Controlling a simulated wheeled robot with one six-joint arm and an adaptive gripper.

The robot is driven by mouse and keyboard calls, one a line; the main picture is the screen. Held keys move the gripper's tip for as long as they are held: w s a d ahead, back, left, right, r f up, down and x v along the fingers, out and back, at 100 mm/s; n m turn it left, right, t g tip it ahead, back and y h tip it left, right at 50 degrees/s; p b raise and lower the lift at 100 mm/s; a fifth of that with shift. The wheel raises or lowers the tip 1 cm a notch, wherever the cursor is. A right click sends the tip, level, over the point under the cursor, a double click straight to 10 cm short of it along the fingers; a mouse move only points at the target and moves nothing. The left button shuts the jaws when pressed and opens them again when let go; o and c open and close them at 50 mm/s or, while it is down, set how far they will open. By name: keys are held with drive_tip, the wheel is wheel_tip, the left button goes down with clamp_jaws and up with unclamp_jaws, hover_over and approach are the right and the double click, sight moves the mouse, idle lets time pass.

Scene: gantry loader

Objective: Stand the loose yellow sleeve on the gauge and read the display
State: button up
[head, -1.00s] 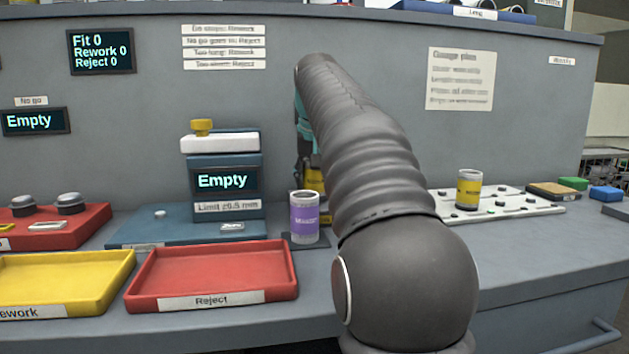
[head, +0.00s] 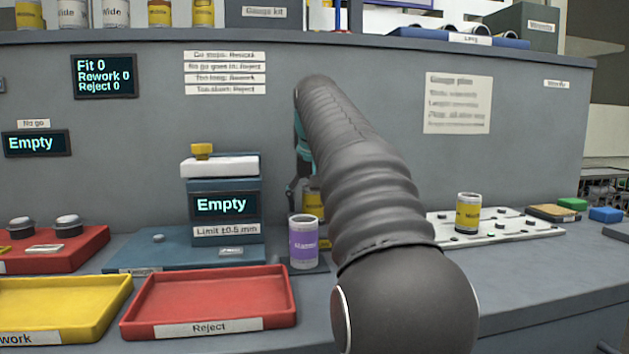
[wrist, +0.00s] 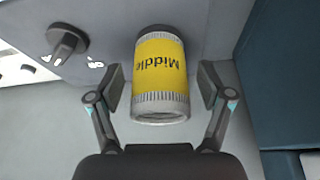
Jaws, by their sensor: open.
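A yellow sleeve marked Middle (wrist: 160,65), with pale ridged ends, is between the fingers of my gripper (wrist: 162,83) in the wrist view. The fingers are open, with a gap visible on each side. In the head view a yellow sleeve (head: 312,203) shows behind my arm, mostly hidden, with part of my gripper (head: 294,185) beside it. The blue gauge (head: 225,180) with a white top and yellow knob is to its left. The gauge display (head: 226,206) reads Empty. A second yellow sleeve (head: 467,215) stands on a white pegged board (head: 510,230).
A purple sleeve (head: 304,243) stands on a dark pad right of the gauge, in front of the half-hidden yellow one. A red Reject tray (head: 209,298) and a yellow Rework tray (head: 55,300) lie in front. A grey back wall (head: 400,65) rises behind.

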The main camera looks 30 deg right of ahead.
drive_tip(key=v, duration=1.1)
idle(0.5)
